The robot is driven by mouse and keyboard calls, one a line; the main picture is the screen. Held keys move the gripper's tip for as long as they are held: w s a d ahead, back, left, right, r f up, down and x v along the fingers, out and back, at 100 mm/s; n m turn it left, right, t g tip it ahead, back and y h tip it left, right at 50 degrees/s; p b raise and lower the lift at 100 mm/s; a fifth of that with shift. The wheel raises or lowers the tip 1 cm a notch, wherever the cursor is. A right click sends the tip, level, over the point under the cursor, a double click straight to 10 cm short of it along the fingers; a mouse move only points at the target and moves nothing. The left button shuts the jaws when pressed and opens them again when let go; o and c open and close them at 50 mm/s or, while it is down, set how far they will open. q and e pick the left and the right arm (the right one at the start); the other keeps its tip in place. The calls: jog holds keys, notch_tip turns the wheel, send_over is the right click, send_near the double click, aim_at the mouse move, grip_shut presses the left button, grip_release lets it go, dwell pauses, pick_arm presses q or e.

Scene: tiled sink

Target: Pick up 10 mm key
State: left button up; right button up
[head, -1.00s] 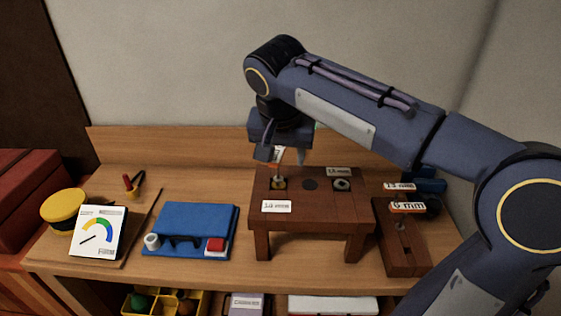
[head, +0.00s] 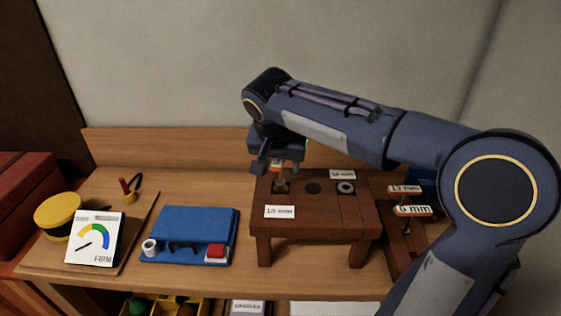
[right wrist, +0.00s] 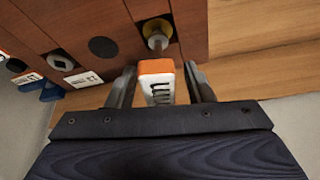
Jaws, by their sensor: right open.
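A key with an orange-and-white block handle (right wrist: 157,82) stands in the brass-coloured left socket (head: 281,187) of a small wooden stand (head: 315,225). A card (head: 279,212) on the stand below that socket appears to read 10 mm. My right gripper (head: 279,166) is open over this socket. In the right wrist view its fingers (right wrist: 160,72) lie on either side of the handle, with a small gap seen at each side. The handle's printing shows "mm"; its number is not readable. The shaft goes down into the socket. My left gripper is not in view.
Keys labelled 13 mm (head: 405,189) and 6 mm (head: 412,211) stand in a holder at the right, partly behind my right arm. The back panel (head: 180,150) rises close behind my gripper.

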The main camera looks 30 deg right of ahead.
jog(key=shift+w+d+f, duration=0.1)
jog(key=shift+f, duration=0.2)
grip_shut()
jog(key=shift+r, duration=0.15)
